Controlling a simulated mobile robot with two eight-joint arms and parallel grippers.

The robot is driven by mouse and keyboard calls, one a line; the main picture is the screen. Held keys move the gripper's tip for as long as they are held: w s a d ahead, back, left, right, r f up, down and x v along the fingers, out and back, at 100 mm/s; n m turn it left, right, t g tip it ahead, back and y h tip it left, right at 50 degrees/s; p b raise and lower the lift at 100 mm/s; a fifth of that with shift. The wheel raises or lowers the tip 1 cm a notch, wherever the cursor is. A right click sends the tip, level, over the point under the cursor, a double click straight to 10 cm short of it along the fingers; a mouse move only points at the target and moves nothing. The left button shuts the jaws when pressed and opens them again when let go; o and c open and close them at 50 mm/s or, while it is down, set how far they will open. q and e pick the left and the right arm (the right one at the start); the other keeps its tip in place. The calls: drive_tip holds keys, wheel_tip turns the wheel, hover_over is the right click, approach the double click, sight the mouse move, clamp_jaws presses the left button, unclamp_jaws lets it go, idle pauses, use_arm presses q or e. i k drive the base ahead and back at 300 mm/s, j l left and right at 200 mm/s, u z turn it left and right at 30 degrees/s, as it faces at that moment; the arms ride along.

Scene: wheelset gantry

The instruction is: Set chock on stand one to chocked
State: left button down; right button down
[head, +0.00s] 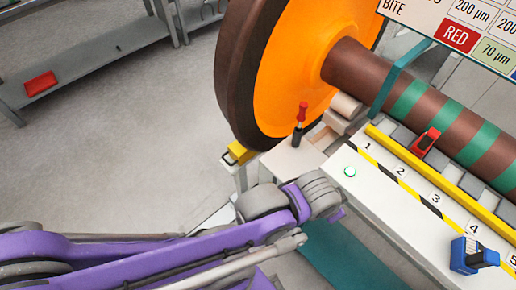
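A lever with a red grip (301,112) and black lower part stands nearly upright on a pale block beside the large orange wheel (290,65). I cannot tell for sure whether it is the chock's handle. A yellow block (238,152) sits low by the wheel's dark rim, at the end of the bench. I cannot tell whether it touches the rim. My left arm, purple and grey, reaches in from the left below the lever, and its grey joint is near the bench corner. No fingers of my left gripper show. My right gripper is out of view.
A white bench (378,200) carries numbered positions, a green button (350,171), a red device (425,141) and a blue device (472,255). A brown axle (375,75) with green bands runs above it. A grey shelf (100,58) holds a red tray (41,84). Left floor is clear.

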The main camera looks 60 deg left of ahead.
sight(240, 155)
drive_tip(key=j+u, duration=0.15)
drive_tip(key=u, duration=2.4)
drive_tip(key=i+j+u, duration=0.15)
drive_tip(key=i+j, duration=0.15)
drive_tip(key=j, duration=0.2)
drive_tip(key=i+j+u, duration=0.1)
drive_tip(key=i+j, duration=0.2)
drive_tip(key=j, duration=0.2)
